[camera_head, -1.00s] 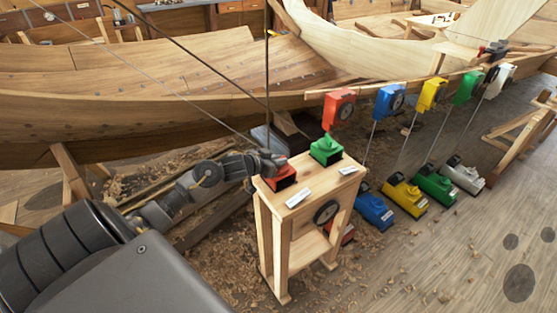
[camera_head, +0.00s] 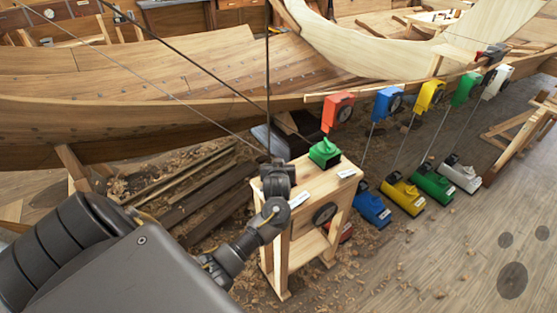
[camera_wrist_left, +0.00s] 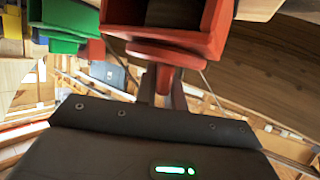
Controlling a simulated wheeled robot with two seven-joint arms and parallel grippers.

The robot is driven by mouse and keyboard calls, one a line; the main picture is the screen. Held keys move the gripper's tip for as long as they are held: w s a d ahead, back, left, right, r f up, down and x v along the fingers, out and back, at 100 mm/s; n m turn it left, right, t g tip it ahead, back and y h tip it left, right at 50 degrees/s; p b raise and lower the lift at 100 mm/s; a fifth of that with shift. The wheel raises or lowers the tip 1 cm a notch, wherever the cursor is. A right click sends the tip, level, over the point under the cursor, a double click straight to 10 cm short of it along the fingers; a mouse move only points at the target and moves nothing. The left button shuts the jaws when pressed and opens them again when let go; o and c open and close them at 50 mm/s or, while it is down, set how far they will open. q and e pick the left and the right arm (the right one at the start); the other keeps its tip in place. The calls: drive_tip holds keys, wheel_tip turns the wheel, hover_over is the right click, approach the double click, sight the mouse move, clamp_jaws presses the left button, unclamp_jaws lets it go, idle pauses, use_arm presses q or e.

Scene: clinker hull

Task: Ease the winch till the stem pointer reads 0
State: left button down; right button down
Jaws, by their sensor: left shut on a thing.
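The red winch (camera_wrist_left: 207,40) fills the top of the left wrist view as a red box with a dark opening. A red round knob (camera_wrist_left: 163,53) shows at its lower side. My left gripper (camera_wrist_left: 165,88) is shut on this red knob. In the head view my left gripper (camera_head: 277,170) and wrist hide the red winch on the wooden stand (camera_head: 318,183). The green winch (camera_head: 324,153) sits beside it; its green body also shows in the left wrist view (camera_wrist_left: 65,22). I cannot make out a stem pointer reading. My right gripper is in neither view.
Red (camera_head: 339,110), blue (camera_head: 388,101), yellow (camera_head: 430,95), green and white dial boxes line the hull edge. Coloured units (camera_head: 402,198) stand on the floor below them. A dark dial (camera_head: 325,214) is on the stand. Cables run to the stand.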

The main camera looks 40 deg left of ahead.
use_arm(q)
drive_tip(key=shift+r+n+g+y+p, duration=0.1)
drive_tip(key=shift+n+g+y+p, duration=0.7)
drive_tip(key=shift+n+y+p, duration=0.15)
drive_tip(key=c, duration=1.5)
unclamp_jaws()
drive_tip(key=v, duration=1)
drive_tip(key=shift+s+d+r, duration=0.15)
drive_tip(key=shift+d, duration=0.2)
